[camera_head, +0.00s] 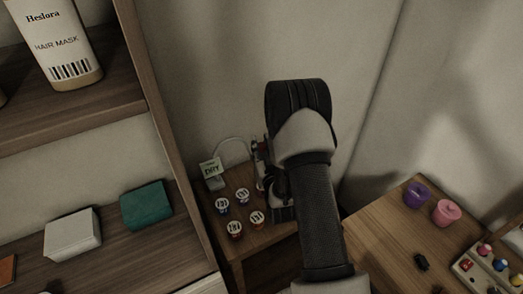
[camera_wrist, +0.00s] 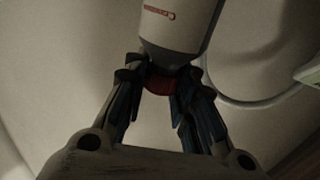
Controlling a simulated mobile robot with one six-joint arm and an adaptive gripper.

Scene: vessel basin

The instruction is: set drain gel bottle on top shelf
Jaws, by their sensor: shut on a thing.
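My gripper (camera_wrist: 161,82) is shut on the red cap of a bottle (camera_wrist: 178,28) in the wrist view. The bottle has a white and grey body with small red print, and its far end runs out of the top of the picture. In the head view my arm hides most of the gripper (camera_head: 262,165) and the bottle, above the small wooden table by the wall. A wooden shelf unit (camera_head: 150,75) stands at the left, with an upper board (camera_head: 108,100) and a lower board (camera_head: 118,250) in view.
A hair mask bottle (camera_head: 62,45) stands on the upper board. A white box (camera_head: 72,235) and teal box (camera_head: 146,205) lie below. The small table (camera_head: 258,240) holds several little cups (camera_head: 236,230) and a "DRY" item (camera_head: 211,169). Purple (camera_head: 417,195) and pink (camera_head: 446,212) cups stand right.

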